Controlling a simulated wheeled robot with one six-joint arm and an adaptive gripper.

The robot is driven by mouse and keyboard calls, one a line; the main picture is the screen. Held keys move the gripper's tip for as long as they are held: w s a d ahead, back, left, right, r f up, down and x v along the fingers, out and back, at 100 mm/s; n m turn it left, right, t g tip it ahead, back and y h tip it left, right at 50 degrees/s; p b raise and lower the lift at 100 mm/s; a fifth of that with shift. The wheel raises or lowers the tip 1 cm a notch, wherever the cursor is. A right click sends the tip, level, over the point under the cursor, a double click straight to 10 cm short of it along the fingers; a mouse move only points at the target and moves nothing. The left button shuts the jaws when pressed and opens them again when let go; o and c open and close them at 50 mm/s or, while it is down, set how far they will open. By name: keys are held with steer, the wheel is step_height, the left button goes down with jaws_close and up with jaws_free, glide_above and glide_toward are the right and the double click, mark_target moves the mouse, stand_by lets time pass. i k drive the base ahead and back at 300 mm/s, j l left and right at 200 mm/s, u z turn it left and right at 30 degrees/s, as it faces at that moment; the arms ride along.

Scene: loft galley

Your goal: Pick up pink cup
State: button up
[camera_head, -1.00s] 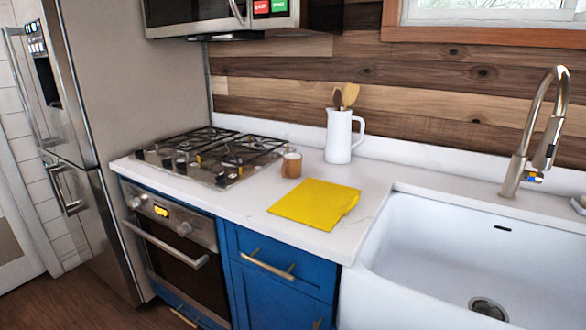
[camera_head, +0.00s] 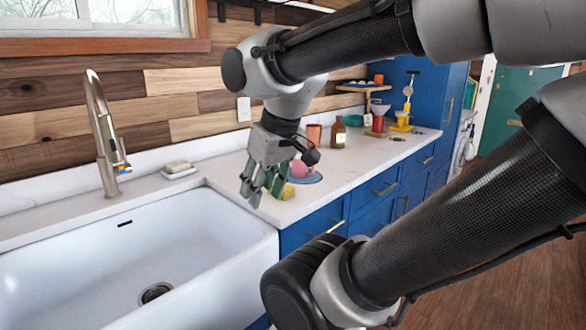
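A rounded pink object (camera_head: 302,169), which looks like the pink cup, sits on a blue-grey plate or mat on the counter right of the sink. My gripper partly hides its left side, so I cannot make out its full shape. My gripper (camera_head: 251,196) points down over the counter, to the left of the pink object and on the near side of the wall outlet. Its fingers look apart with nothing held between them. A green and yellow sponge-like thing (camera_head: 288,191) lies just right of the fingers, in front of the pink object.
A white sink (camera_head: 90,255) with a tall faucet (camera_head: 103,135) fills the left. A soap dish (camera_head: 179,172) stands behind it. A terracotta cup (camera_head: 314,134), a brown bottle (camera_head: 338,133) and a tiered wooden stand (camera_head: 366,88) are farther right. My arm covers the right foreground.

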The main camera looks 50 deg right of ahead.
mark_target(299, 170)
steer(key=z, duration=1.25)
